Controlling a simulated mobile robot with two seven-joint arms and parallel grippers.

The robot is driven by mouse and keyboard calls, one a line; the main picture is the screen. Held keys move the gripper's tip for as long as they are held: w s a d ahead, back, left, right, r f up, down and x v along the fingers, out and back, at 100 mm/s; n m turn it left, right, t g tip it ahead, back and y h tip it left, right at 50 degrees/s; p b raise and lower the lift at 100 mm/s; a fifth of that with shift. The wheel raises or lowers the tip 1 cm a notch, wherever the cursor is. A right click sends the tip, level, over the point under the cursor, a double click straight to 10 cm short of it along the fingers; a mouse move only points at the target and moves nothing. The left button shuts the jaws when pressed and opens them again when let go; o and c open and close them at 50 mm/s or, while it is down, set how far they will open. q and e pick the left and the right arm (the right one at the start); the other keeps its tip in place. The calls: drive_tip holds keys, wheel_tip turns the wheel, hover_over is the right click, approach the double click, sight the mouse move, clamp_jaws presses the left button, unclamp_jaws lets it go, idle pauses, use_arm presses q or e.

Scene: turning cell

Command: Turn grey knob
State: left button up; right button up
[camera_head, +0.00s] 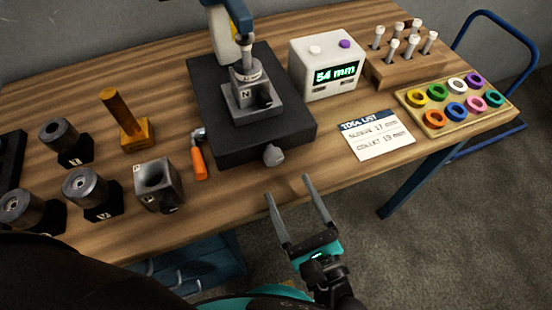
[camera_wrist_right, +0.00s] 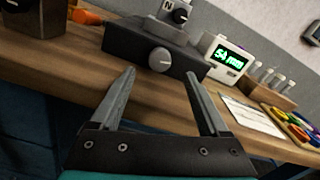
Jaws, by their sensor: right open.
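In the right wrist view the grey knob (camera_wrist_right: 161,59) shows ahead, above the gap between my fingers. My right gripper (camera_head: 287,187) is open and empty, in front of the table edge and short of the knob; its two fingers also show spread in the right wrist view (camera_wrist_right: 160,85). My left gripper is not in view.
A white display box (camera_head: 300,68) reading 54 mm stands right of the machine. A tool list card (camera_head: 375,134) and a tray of coloured rings (camera_head: 408,94) lie further right. An orange-handled tool (camera_head: 199,163) and a grey block (camera_head: 168,200) lie to the left.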

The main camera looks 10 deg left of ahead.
sight(275, 161)
drive_tip(key=x, duration=0.7)
drive_tip(key=shift+w+a, duration=0.25)
drive_tip(key=shift+w, duration=0.1)
clamp_jaws()
